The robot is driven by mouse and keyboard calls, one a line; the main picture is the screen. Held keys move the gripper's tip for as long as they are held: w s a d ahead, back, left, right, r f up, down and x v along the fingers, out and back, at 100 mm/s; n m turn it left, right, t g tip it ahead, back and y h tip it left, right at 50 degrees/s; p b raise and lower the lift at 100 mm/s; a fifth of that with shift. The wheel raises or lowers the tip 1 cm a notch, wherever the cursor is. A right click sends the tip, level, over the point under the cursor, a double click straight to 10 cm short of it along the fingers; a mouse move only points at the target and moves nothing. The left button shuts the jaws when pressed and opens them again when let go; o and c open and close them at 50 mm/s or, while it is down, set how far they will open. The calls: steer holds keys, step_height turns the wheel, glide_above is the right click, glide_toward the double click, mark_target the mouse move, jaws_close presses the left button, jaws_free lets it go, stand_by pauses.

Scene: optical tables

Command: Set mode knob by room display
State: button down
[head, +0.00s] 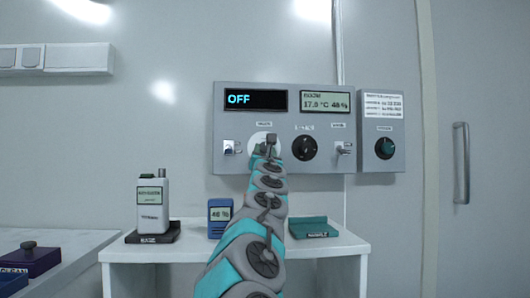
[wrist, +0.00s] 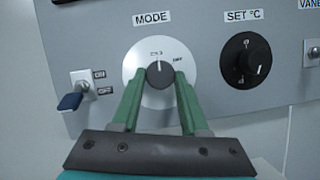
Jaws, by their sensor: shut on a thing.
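The mode knob (wrist: 160,75) is a dark round knob on a pale disc under a "MODE" label. In the wrist view its white pointer line points about straight up. My gripper (wrist: 158,80) has its two green fingers on either side of the knob, shut on it. In the head view my arm hides most of the knob, and my gripper (head: 268,143) sits over the pale dial (head: 256,138). The room display (head: 325,101) at the panel's upper right reads about 17.0 °C and 48 %. A black display (head: 256,99) beside it reads "OFF" in blue.
A "SET °C" knob (wrist: 246,60) is right of the mode knob. An on/off switch (wrist: 76,95) with a blue lever is at left. Below the panel, a shelf (head: 190,254) holds a handheld meter (head: 152,203), a blue device (head: 220,217) and a green holder (head: 313,227).

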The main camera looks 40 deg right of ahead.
steer(key=m, duration=0.2)
steer(key=m+g+h, duration=0.1)
steer(key=shift+w+a+r+m, duration=0.1)
steer(key=shift+w+a+m, duration=0.1)
steer(key=shift+m, duration=0.2)
steer(key=m+g+h+p, duration=0.1)
steer(key=m+g, duration=0.1)
steer(key=m, duration=0.2)
steer(key=shift+a+r+m, duration=0.1)
steer(key=shift+m, duration=0.3)
steer(key=m+g+p, duration=0.1)
steer(key=m, duration=0.1)
steer(key=m+g+p, duration=0.1)
steer(key=m, duration=0.2)
steer(key=m+g+p, duration=0.1)
steer(key=m, duration=0.1)
steer(key=shift+w+r, duration=0.1)
steer(key=shift+r, duration=0.2)
steer(key=m+p, duration=0.1)
steer(key=m, duration=0.1)
steer(key=m+g+y+p, duration=0.1)
steer(key=m, duration=0.1)
steer(key=shift+r+m+g, duration=0.2)
steer(key=shift+m+g, duration=0.1)
steer(key=m+y+p, duration=0.2)
steer(key=m, duration=0.1)
steer(key=shift+r+m, duration=0.1)
steer(key=shift+m, duration=0.3)
steer(key=shift+m+y, duration=0.5)
steer(key=shift+m, duration=0.1)
